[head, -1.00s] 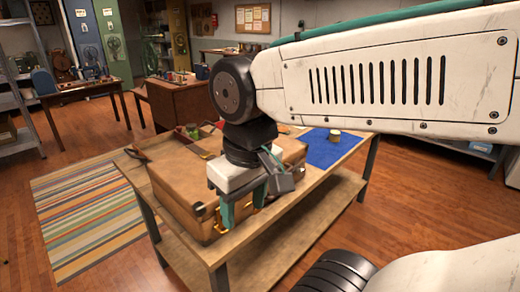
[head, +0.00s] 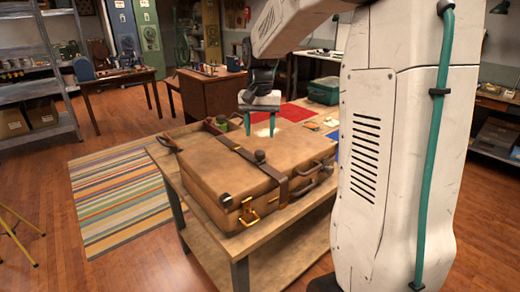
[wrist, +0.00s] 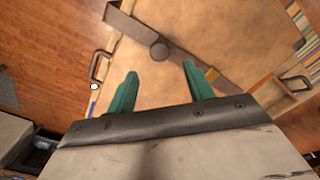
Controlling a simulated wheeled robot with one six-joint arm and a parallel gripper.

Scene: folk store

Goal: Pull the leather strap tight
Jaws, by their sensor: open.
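A tan suitcase (head: 215,168) lies flat and closed on a wooden table. A brown leather strap (head: 232,146) runs across its lid and down the front; a dark round knob (head: 260,156) sits on the strap. A brass buckle (head: 248,212) shows at the near front corner. My gripper (head: 260,130) points down, open and empty, and appears above the lid, apart from the strap. In the wrist view, my gripper (wrist: 160,74) has its green fingers spread, with the strap (wrist: 190,62) and the knob (wrist: 160,52) just beyond the fingertips.
A dark carrying handle (head: 316,178) stands off the suitcase's right side. Behind the suitcase are red cloth (head: 298,112), a green crate (head: 325,90) and small items. A striped rug (head: 115,195) lies left of the table. Its lower shelf (head: 290,235) looks mostly bare.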

